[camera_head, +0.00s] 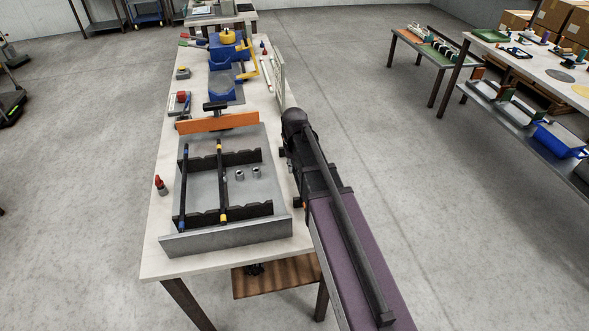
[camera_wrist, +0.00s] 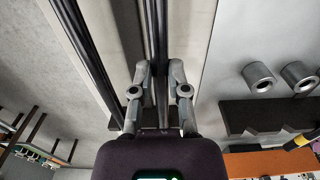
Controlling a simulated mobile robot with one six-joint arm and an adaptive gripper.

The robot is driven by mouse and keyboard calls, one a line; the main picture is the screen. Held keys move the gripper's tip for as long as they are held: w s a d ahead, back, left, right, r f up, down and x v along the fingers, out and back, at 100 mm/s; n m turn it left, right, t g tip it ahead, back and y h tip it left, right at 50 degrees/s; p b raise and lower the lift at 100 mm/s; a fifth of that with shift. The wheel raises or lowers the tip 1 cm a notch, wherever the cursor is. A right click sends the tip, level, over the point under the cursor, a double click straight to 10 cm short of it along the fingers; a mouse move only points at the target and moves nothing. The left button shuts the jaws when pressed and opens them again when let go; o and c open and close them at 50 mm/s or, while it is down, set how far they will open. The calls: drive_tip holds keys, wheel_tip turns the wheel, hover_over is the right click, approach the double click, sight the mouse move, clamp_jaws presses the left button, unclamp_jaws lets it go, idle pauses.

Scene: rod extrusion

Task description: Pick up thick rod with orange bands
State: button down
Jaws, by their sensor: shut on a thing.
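In the wrist view my gripper (camera_wrist: 159,72) is shut on a long dark rod (camera_wrist: 161,25), which runs up the picture between the two fingers. Its ends and any orange bands are not visible there. In the head view my arm hides most of the gripper and the held rod, at the right side of the grey tray (camera_head: 270,226). A small orange patch (camera_head: 305,204) shows beside the arm; I cannot tell if it is a band.
In the tray, a rod with blue bands (camera_head: 184,185) and a rod with yellow bands (camera_head: 220,180) rest on black notched racks (camera_head: 245,211). Two metal cylinders (camera_wrist: 258,77) stand beside them. An orange strip (camera_head: 218,122) is behind. Open floor lies right of the table.

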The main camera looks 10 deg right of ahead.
drive_tip(key=shift+r, duration=0.1)
wheel_tip(320, 180, up, 3)
drive_tip(key=p, duration=0.3)
drive_tip(key=s, duration=0.5)
drive_tip(key=s+r+p, duration=0.1)
drive_tip(key=s, duration=0.4)
drive_tip(key=s+p, duration=0.1)
drive_tip(key=s, duration=0.5)
drive_tip(key=shift+r, duration=0.4)
